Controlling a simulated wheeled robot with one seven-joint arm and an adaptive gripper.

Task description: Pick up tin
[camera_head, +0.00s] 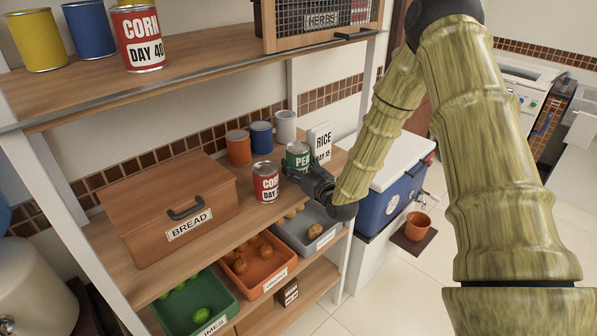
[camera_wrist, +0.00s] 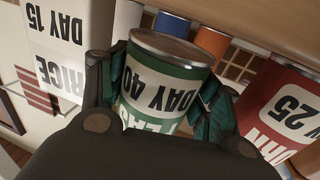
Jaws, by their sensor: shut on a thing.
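A green tin labelled PEAS (camera_head: 298,157) stands on the middle shelf, beside a red CORN tin (camera_head: 265,182). My gripper (camera_head: 308,172) is at the green tin. In the wrist view, the green tin (camera_wrist: 164,80) with a DAY 40 label sits between both fingers, and my gripper (camera_wrist: 160,98) is shut on it. The red tin (camera_wrist: 290,105), marked DAY 25, is at the right of the wrist view, apart from the fingers. I cannot tell whether the green tin touches the shelf. Another red CORN tin (camera_head: 138,38), marked DAY 40, stands on the upper shelf.
A RICE packet (camera_head: 319,142) stands close behind the green tin. A wooden BREAD box (camera_head: 165,207) is at left. Produce bins sit in front, including an orange one (camera_head: 262,287). The upper shelf (camera_head: 200,72) is overhead.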

